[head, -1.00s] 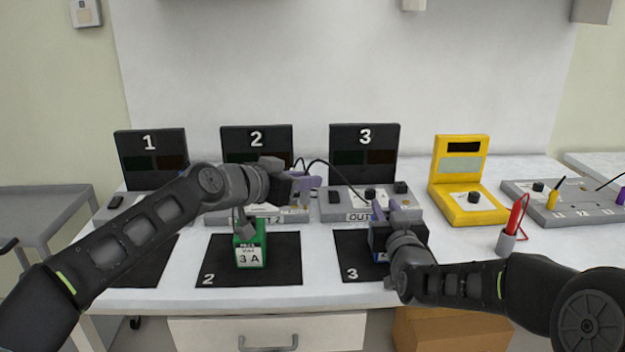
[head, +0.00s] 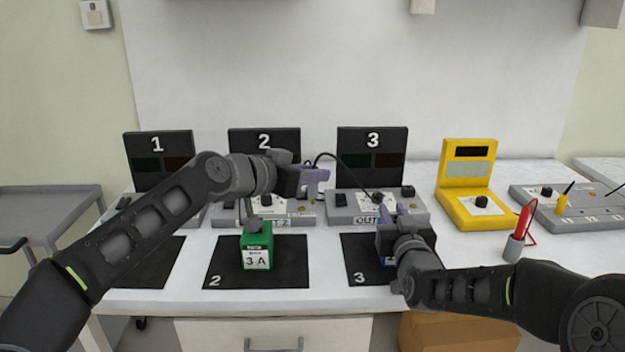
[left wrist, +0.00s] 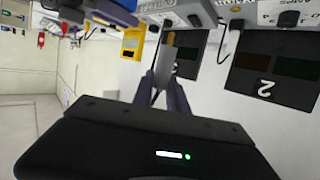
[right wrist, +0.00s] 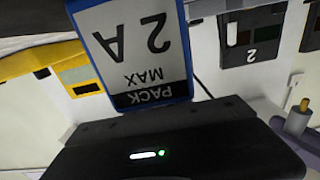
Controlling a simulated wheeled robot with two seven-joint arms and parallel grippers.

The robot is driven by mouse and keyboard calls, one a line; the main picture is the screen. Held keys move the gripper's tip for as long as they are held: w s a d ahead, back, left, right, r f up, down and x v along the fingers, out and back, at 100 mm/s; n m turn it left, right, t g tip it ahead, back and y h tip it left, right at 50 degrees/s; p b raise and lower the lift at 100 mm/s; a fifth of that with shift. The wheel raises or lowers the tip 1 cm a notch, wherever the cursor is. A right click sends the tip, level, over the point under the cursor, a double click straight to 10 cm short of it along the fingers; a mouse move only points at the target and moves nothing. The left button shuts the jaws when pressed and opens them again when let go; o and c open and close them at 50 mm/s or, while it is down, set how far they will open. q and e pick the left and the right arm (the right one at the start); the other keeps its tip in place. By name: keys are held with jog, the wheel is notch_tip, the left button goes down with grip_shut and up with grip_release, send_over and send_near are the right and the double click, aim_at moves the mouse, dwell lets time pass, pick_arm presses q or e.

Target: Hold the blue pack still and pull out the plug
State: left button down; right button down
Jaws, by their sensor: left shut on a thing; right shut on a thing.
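The blue pack (right wrist: 135,45) shows its "PACK MAX 2 A" label upside down in the right wrist view. In the head view a strip of the blue pack (head: 387,261) shows on mat 3, mostly hidden by my right gripper (head: 388,218), which is shut on it. My left gripper (head: 316,178) is shut on the grey plug (left wrist: 164,68), up and to the left of the pack. The plug's gold tip is bare and apart from the pack; the plug also shows in the right wrist view (right wrist: 298,122). A black cable (head: 345,163) arcs near my left gripper towards station 3.
A green 3 A pack (head: 257,255) with a grey plug on top stands on mat 2 (head: 220,262), below my left arm. Grey stations with black panels line the back. A yellow meter (head: 467,185) and a red probe in a holder (head: 519,232) stand right.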

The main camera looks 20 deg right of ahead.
pick_arm(q)
jog(key=shift+r, duration=1.45)
pick_arm(e)
jog(key=c, duration=1.1)
grip_release()
jog(key=shift+s, duration=0.1)
jog(key=v, duration=0.7)
jog(key=shift+s+a, duration=0.1)
jog(key=shift+s, duration=0.05)
